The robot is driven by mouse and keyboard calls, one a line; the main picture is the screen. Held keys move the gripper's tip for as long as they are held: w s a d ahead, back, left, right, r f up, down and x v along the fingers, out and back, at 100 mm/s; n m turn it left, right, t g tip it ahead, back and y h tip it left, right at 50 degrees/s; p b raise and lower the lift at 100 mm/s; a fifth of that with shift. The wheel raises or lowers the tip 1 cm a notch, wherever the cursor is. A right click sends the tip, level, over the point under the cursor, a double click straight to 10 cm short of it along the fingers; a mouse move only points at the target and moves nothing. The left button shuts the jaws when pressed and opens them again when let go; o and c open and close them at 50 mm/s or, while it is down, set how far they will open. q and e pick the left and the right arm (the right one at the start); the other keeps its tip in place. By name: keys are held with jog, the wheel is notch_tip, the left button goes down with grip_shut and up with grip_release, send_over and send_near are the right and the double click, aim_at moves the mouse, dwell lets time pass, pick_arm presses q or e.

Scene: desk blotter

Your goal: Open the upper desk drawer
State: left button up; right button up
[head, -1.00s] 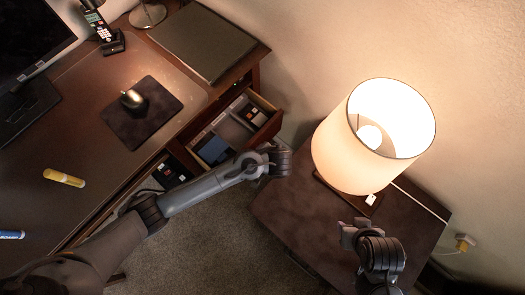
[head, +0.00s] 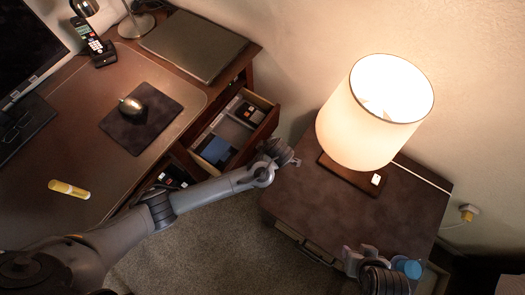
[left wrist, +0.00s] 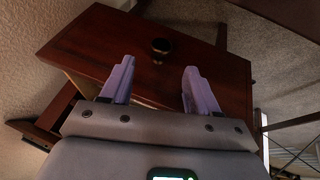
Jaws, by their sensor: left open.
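The upper desk drawer (head: 268,127) is pulled out from the right end of the desk, and its inside shows. In the left wrist view its reddish-brown wooden front (left wrist: 90,45) carries a dark round knob (left wrist: 162,46). My left gripper (head: 293,158) is just outside the drawer front. In the left wrist view its two fingers (left wrist: 155,82) are apart and empty, with the knob beyond their tips and roughly between them. My right gripper (head: 360,252) is over the near side of the nightstand; its jaw state is unclear.
The drawer holds a blue item (head: 214,149) and dark items. Below it, another opening shows black items (head: 174,177). A lit lamp (head: 372,118) stands on the brown nightstand (head: 310,210) to the right. A blue object (head: 408,267) is beside my right gripper. Carpet (head: 210,245) lies clear between desk and nightstand.

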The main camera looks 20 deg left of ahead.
pick_arm(q)
jog(key=shift+b+x, duration=1.1)
jog(key=shift+x, duration=2.45)
jog(key=shift+s, duration=0.1)
jog(key=shift+c, duration=0.3)
